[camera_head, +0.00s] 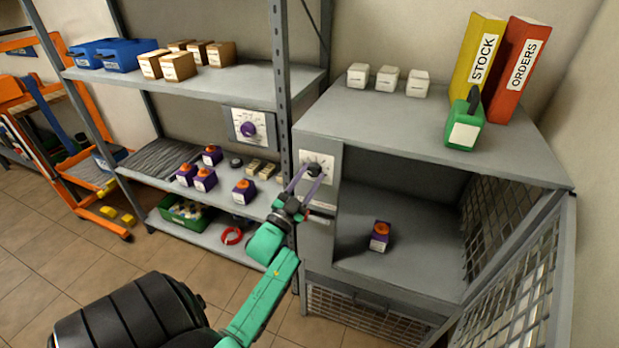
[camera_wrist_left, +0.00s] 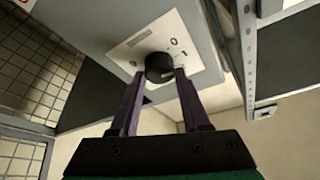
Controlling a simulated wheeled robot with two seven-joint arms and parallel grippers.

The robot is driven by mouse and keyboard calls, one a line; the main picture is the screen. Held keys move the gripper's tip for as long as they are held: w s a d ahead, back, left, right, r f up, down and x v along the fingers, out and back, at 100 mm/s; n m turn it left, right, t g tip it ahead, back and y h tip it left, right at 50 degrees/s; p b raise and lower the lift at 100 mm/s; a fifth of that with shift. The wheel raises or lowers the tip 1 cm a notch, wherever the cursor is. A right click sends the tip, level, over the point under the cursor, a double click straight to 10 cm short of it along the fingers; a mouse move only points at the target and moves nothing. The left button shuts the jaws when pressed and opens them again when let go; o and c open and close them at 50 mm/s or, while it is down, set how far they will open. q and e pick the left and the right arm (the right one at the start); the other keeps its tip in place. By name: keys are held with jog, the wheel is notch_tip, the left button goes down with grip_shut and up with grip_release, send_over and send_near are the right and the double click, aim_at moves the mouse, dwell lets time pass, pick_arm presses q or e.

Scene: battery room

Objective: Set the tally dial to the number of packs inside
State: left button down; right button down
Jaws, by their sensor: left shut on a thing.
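The tally dial has a white plate (camera_head: 318,160) on the front post of the grey cabinet, with a dark round knob (camera_wrist_left: 158,66). My left gripper (camera_head: 311,176) is shut on this knob, its two purple fingers on either side of it in the left wrist view (camera_wrist_left: 160,80). A 0 and a 1 show on the plate beside the knob there; the fingers hide part of the scale, and I cannot tell the exact setting. One purple pack with an orange top (camera_head: 379,237) stands inside the open cabinet (camera_head: 410,262). My right gripper is out of view.
The mesh door (camera_head: 515,290) hangs open at right. White boxes (camera_head: 388,78), a green can (camera_head: 465,130) and two binders (camera_head: 508,75) stand on top.

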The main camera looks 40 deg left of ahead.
pick_arm(q)
jog(key=shift+c, duration=2.2)
grip_release()
jog(key=shift+a, duration=0.1)
jog(key=shift+o, duration=0.3)
jog(key=shift+w+a+f, duration=0.1)
jog(key=shift+w+f, duration=0.05)
jog(key=shift+w, duration=0.05)
jog(key=b+v, duration=0.4)
jog(key=v, duration=1)
jog(key=shift+s, duration=0.25)
jog(key=shift+f, duration=0.1)
